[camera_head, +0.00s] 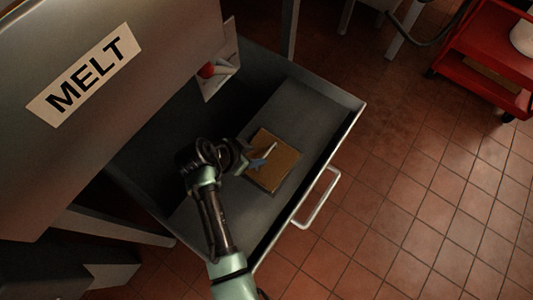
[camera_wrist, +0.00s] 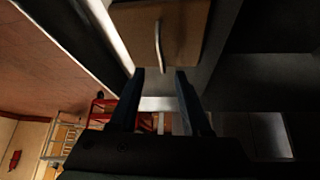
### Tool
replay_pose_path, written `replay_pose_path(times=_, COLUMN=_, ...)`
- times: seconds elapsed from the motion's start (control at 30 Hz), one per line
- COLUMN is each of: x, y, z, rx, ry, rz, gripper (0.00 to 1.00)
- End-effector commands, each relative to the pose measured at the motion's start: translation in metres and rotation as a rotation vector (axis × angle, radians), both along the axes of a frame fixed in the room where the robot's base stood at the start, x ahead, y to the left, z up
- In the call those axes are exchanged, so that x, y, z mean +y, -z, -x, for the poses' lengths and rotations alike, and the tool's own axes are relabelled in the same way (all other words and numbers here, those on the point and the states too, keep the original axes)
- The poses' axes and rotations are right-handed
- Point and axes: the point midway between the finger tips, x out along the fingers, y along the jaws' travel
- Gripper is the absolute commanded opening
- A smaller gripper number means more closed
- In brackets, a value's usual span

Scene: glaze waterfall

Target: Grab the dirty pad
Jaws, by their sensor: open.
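The dirty pad is a brown, square, flat block (camera_head: 277,165) lying in the open drawer, with a pale curved strip on its top. In the wrist view the brown pad (camera_wrist: 185,35) is at the top centre, with the pale strip (camera_wrist: 159,47) standing out from its face. My gripper (camera_head: 262,160) is over the left part of the pad in the head view. In the wrist view my gripper's two dark fingers (camera_wrist: 158,85) are apart, with the lower end of the strip showing between them. I cannot tell whether they touch the pad.
The grey drawer (camera_head: 350,102) stands pulled out below a metal machine marked MELT (camera_head: 84,74). Its handle (camera_head: 318,199) is on the outer side. A red cart (camera_head: 488,42) stands at the upper right. The tiled floor between is clear.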

Motion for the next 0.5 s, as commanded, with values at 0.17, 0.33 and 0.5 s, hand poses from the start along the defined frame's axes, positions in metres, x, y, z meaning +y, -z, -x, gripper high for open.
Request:
replay_pose_path(times=0.17, x=-0.012, y=0.028, z=-0.012, rx=0.000, ry=0.000, rz=0.000, gripper=0.48)
replay_pose_path(times=0.33, x=-0.016, y=0.036, z=-0.016, rx=-0.001, ry=-0.001, rz=-0.001, gripper=0.48)
replay_pose_path(times=0.5, x=-0.023, y=0.056, z=-0.025, rx=-0.001, ry=-0.001, rz=-0.001, gripper=0.48)
